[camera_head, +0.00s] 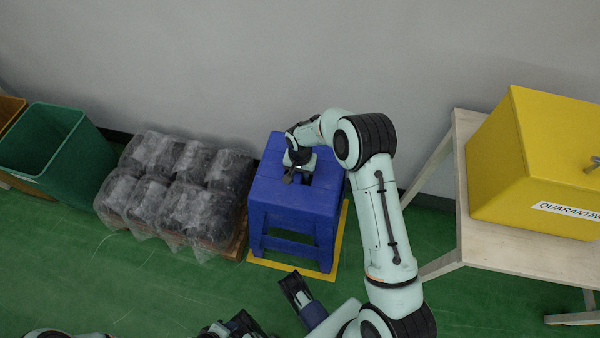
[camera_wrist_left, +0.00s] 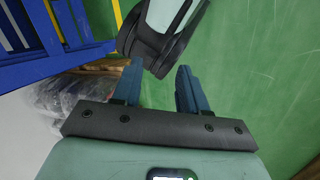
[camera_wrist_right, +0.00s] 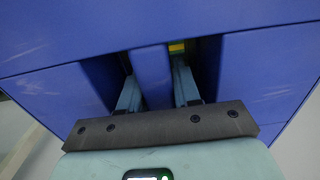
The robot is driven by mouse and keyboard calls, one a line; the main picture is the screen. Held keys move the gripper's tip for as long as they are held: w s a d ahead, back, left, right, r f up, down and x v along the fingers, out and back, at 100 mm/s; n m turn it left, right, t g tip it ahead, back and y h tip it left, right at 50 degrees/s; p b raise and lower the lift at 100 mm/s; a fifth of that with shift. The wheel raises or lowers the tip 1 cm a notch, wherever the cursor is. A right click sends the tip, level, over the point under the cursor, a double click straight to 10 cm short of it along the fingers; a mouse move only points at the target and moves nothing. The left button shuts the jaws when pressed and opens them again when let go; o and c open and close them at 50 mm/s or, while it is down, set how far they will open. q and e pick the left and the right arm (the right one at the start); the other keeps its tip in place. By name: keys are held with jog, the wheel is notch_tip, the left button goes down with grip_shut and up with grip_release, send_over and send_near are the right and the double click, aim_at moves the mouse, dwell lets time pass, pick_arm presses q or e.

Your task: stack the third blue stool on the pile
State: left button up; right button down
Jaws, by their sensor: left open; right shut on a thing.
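A blue stool (camera_head: 293,207) stands upright over the yellow floor outline (camera_head: 340,240), near the wall. I cannot tell how many stools are nested in it. My right gripper (camera_head: 300,174) points down into its seat. In the right wrist view, my right gripper (camera_wrist_right: 157,82) has its fingers in two slots, shut on the bar (camera_wrist_right: 151,70) between them. My left gripper (camera_head: 268,307) is low in front of the stool, apart from it. In the left wrist view, its fingers (camera_wrist_left: 156,85) are open and empty, with blue stool legs (camera_wrist_left: 50,35) at the upper left.
Plastic-wrapped dark bundles (camera_head: 175,190) sit on a pallet close left of the stool. A green bin (camera_head: 45,145) stands farther left. At the right, a table (camera_head: 505,250) bears a yellow quarantine box (camera_head: 540,160). The green floor (camera_head: 120,295) in front is clear.

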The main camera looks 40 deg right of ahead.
jog(key=shift+r, duration=0.1)
jog(key=c, duration=0.7)
grip_release()
jog(key=shift+c, duration=0.2)
notch_tip(320, 180, up, 12)
jog(key=shift+r+p, duration=0.1)
jog(key=shift+p, duration=1.05)
pick_arm(q)
jog(key=shift+g, duration=0.6)
jog(key=s+r, duration=0.1)
jog(key=s+d+r, duration=0.1)
jog(key=s+r, duration=0.1)
jog(key=shift+s+d, duration=0.2)
pick_arm(e)
jog(key=shift+r, duration=0.55)
